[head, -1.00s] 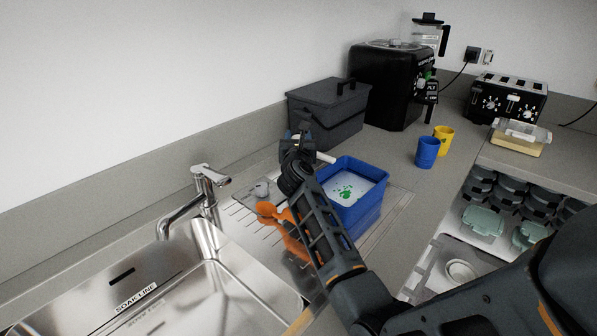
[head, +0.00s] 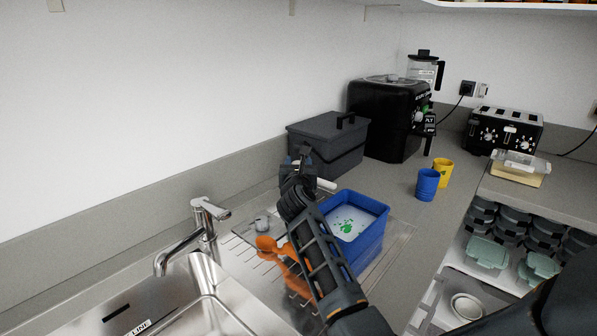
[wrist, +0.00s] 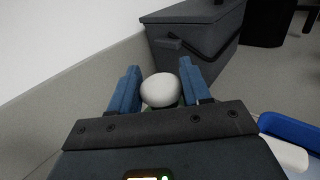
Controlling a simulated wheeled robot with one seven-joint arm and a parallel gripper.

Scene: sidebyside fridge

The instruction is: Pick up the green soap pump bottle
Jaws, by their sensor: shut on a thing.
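My gripper (head: 301,158) is over the draining board, in front of the dark grey lidded box. In the wrist view its two blue fingers (wrist: 160,76) are closed on either side of a thing with a white rounded top, the soap pump bottle (wrist: 161,90). A trace of green shows just below the white top. The rest of the bottle is hidden by the gripper, and in the head view I cannot make the bottle out behind my wrist. I cannot tell whether its base touches the surface.
A blue tub (head: 368,246) stands right of my forearm, with a white handle (head: 326,185) at its far left. The grey box (head: 330,150) is close behind my gripper. An orange utensil (head: 268,244) and the tap (head: 207,218) are left. Blue (head: 427,184) and yellow (head: 442,172) cups stand farther right.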

